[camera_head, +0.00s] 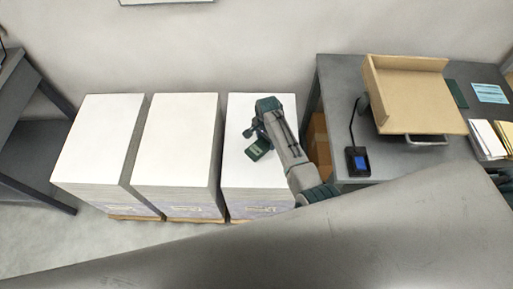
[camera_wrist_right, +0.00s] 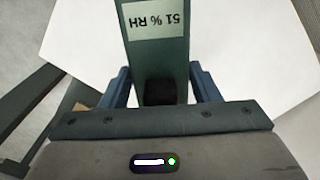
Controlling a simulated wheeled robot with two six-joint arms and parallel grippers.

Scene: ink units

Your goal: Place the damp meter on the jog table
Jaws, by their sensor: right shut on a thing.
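The damp meter (camera_wrist_right: 158,45) is a dark green bar with a pale label reading "51 % RH", upside down in the right wrist view. My right gripper (camera_wrist_right: 161,90) is shut on it, one blue finger on each side. In the head view the meter (camera_head: 258,149) shows at my right gripper (camera_head: 254,137), over the right-hand white paper stack; whether it touches the paper I cannot tell. The jog table (camera_head: 412,97), a tan tilted board with raised walls on two sides, stands on the grey desk at the right. My left gripper is not in view.
Three tall white paper stacks (camera_head: 181,138) stand side by side on pallets. The grey desk (camera_head: 341,84) also carries a small black device with a blue screen (camera_head: 358,162), a blue card (camera_head: 490,93) and paper piles (camera_head: 487,138). A grey bench (camera_head: 12,77) is at the left.

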